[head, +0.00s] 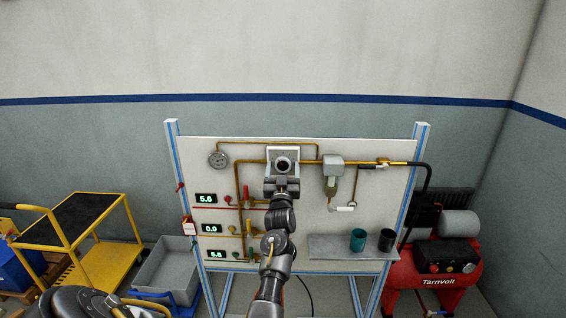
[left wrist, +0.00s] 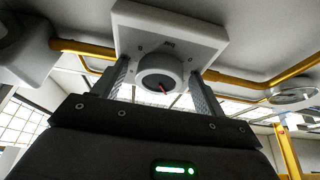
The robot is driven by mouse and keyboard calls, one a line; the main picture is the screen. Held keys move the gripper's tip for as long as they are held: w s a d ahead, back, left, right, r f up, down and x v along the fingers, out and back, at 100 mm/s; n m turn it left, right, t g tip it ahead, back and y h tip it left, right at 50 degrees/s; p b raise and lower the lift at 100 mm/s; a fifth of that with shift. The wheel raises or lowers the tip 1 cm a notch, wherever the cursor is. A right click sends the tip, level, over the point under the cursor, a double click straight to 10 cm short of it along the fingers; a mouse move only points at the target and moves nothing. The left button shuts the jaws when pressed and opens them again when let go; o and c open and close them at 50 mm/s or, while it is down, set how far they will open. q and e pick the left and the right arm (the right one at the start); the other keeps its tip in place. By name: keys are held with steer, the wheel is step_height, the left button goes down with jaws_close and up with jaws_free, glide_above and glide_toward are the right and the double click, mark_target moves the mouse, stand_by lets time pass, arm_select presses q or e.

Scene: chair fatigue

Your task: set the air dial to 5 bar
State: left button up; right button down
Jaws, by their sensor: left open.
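The air dial (head: 283,164) is a round dark-faced knob on a pale square plate, high in the middle of the white panel. In the left wrist view the dial's knob (left wrist: 160,70) is pale with a red mark on its face, and its plate (left wrist: 168,30) carries small lettering. My left gripper (head: 282,180) is open at the dial. In the left wrist view its two fingers stand on either side of the knob; I cannot tell whether they touch it. My right gripper is not in view.
A round gauge (head: 218,160) is at the panel's upper left. A display (head: 206,198) appears to read 5.6, with more displays below. Brass pipes and a filter unit (head: 333,167) flank the dial. A shelf (head: 330,247) holds two cups. A red compressor (head: 435,276) stands right.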

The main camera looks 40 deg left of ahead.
arm_select(q)
steer(key=shift+x, duration=0.8)
steer(key=shift+c, duration=0.4)
steer(key=c, duration=0.9)
steer(key=shift+m+p, duration=0.3)
steer(key=shift+m, duration=0.2)
steer(key=m+t+h+p, duration=0.1)
steer(key=m+h, duration=0.1)
steer(key=m, duration=0.2)
steer(key=m+h+p, duration=0.1)
steer(key=m+h, duration=0.1)
steer(key=m, duration=0.2)
steer(key=shift+s+r+t+p, duration=0.1)
steer(key=shift+r+t+p, duration=0.05)
steer(key=shift+t+p, duration=0.2)
steer(key=m+h+p, duration=0.1)
steer(key=m, duration=0.1)
steer(key=m+h+p, duration=0.1)
steer(key=m, duration=0.2)
steer(key=shift+a+m+h, duration=0.1)
steer(key=shift+m+h, duration=0.2)
steer(key=shift+h, duration=0.1)
steer(key=shift+m+h+p, duration=0.5)
steer(key=shift+m+p, duration=0.25)
steer(key=shift+m, duration=0.75)
steer(key=shift+g, duration=0.45)
